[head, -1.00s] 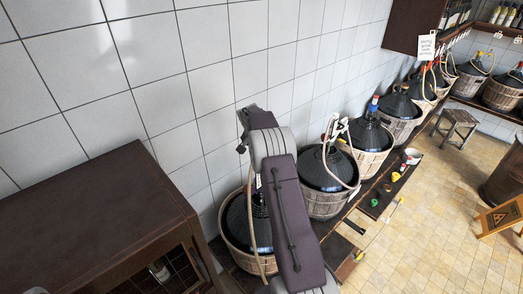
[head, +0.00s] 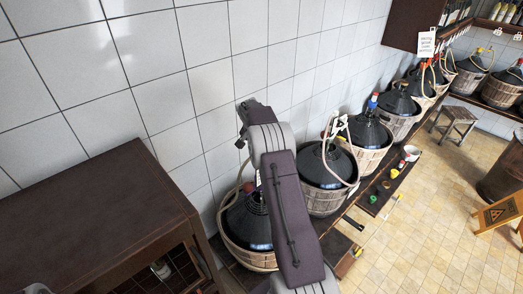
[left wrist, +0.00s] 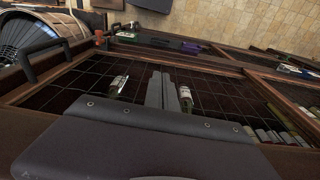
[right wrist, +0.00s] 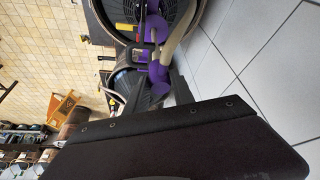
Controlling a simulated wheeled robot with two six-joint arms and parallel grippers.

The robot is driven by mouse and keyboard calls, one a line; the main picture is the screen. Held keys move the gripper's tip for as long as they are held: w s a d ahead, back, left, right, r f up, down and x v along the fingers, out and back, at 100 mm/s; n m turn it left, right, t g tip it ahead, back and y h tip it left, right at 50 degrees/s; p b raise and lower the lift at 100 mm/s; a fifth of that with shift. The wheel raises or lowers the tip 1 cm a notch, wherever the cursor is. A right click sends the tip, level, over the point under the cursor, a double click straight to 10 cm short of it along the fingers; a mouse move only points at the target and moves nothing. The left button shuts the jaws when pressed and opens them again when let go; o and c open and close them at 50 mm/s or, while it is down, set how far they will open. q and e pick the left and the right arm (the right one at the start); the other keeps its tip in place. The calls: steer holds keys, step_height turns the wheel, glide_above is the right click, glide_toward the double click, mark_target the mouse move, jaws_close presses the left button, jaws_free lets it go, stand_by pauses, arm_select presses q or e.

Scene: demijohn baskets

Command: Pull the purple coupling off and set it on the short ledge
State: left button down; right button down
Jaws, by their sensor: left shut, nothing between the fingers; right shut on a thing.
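My right gripper (right wrist: 158,62) is shut on a purple coupling (right wrist: 160,72) in the right wrist view, close to a pale hose (right wrist: 187,22) and the near demijohns. Another purple part (right wrist: 156,28) shows just beyond it. In the head view my right arm hides this gripper and the coupling. The near demijohn (head: 247,222) stands in its basket, with a red piece at its neck and a hose curving down its left side. My left gripper (left wrist: 160,90) is shut and empty above the dark wooden rack. I cannot tell for certain which board is the short ledge.
A row of basketed demijohns (head: 325,165) runs along the tiled wall. A dark board (head: 385,187) beside them holds small coloured parts and a white tub. A brown cabinet (head: 95,215) stands at left. A stool (head: 455,122) and warning sign (head: 500,215) stand on open floor.

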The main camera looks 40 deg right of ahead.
steer(key=shift+r, duration=0.3)
steer(key=shift+r, duration=2.55)
